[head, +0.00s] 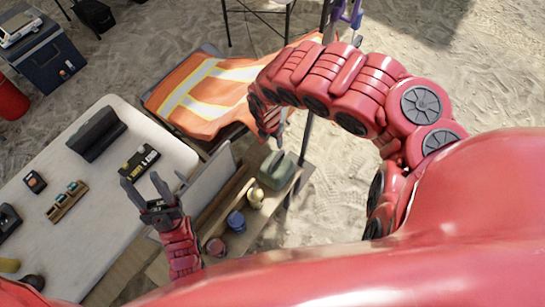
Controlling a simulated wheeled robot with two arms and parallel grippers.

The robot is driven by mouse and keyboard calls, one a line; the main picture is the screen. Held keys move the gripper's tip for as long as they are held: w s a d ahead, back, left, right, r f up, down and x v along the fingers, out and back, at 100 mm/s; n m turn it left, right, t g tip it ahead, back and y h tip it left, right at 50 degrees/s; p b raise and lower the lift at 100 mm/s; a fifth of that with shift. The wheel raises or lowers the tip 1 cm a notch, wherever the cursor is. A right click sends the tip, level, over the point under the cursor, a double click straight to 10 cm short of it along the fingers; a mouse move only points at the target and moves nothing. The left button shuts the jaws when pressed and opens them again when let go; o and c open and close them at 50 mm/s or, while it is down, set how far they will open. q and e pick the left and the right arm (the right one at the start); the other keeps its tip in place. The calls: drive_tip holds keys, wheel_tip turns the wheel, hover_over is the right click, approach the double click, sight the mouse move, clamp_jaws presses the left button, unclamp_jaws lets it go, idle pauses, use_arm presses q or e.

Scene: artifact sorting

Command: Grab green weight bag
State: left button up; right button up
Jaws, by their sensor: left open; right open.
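A dull green bag-like object (276,168), the likely weight bag, sits near the far end of a low wooden shelf (213,247). My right gripper (270,134) hangs just beyond the green bag in the picture, apart from it, over the edge of an orange cloth. It is open, and I see nothing in it. My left gripper (141,182) is open and empty. It is left of the shelf, over the edge of the white table (85,225), away from the green bag.
A blue jar (236,221), a tan object (256,196) and a reddish pot (215,247) share the shelf. An upright grey panel (208,183) stands between table and shelf. An orange cloth with reflective stripes (205,92) lies behind. Dark cases and small items lie on the table.

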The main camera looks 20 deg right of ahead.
drive_tip(key=f+b, duration=0.2)
drive_tip(key=f, duration=0.1)
drive_tip(key=d+f+b, duration=0.1)
drive_tip(key=f+b, duration=0.2)
drive_tip(key=f, duration=0.1)
drive_tip(key=f+b, duration=0.2)
drive_tip(key=f, duration=0.2)
drive_tip(key=shift+w+d+f+b, duration=0.15)
drive_tip(key=shift+w+d+b, duration=0.05)
drive_tip(key=shift+w+b, duration=0.2)
drive_tip(key=shift+d+f, duration=0.15)
drive_tip(key=shift+f, duration=0.15)
wheel_tip(320, 180, down, 4)
drive_tip(key=shift+r, duration=0.1)
drive_tip(key=shift+w+d+f, duration=0.1)
drive_tip(key=shift+d+f, duration=0.1)
drive_tip(key=shift+f, duration=0.45)
clamp_jaws()
